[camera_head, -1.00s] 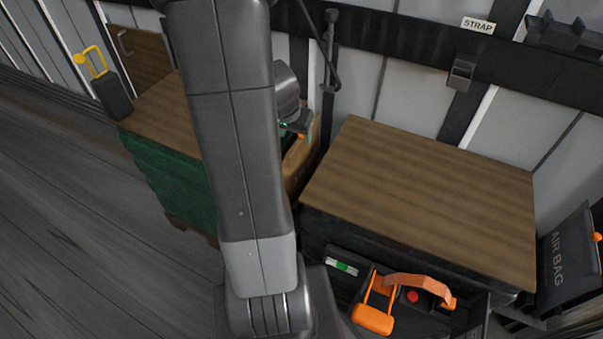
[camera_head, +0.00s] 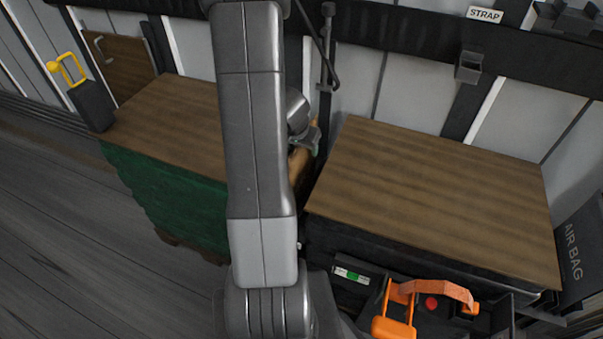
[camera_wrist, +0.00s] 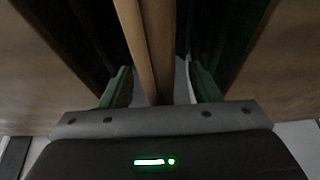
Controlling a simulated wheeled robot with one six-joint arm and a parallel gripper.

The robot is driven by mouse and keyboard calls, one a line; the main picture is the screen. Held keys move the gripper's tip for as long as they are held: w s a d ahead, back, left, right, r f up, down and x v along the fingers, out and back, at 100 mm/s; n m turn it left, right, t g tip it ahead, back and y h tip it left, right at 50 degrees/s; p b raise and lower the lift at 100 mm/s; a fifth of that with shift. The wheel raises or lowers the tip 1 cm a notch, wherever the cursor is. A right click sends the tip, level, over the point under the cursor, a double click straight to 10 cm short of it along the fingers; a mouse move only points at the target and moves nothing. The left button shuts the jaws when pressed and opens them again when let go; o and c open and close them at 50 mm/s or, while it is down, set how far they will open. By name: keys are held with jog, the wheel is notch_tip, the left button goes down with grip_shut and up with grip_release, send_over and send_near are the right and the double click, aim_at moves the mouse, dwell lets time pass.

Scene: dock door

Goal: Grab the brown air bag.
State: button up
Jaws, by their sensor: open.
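The brown air bag (camera_head: 297,163) hangs in the narrow gap between the two wood-topped loads, mostly hidden by my arm in the head view. In the wrist view the bag (camera_wrist: 155,45) shows as a thin upright brown sheet seen edge-on, running down the middle. My gripper (camera_wrist: 160,90) is open, with one green finger on each side of the bag. I cannot tell whether a finger touches it. In the head view my gripper (camera_head: 305,140) is over the gap, partly behind my arm.
The left load (camera_head: 165,110) has green sides; the right load (camera_head: 430,195) is dark-sided. Both crowd the gap closely. An orange-handled tool (camera_head: 395,325) lies in a dark tray at the front. A dark AIR BAG holder (camera_head: 578,250) stands at right. Grey floor is free at left.

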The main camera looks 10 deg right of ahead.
jog(key=shift+w+f, duration=0.1)
jog(key=shift+f, duration=0.1)
grip_shut()
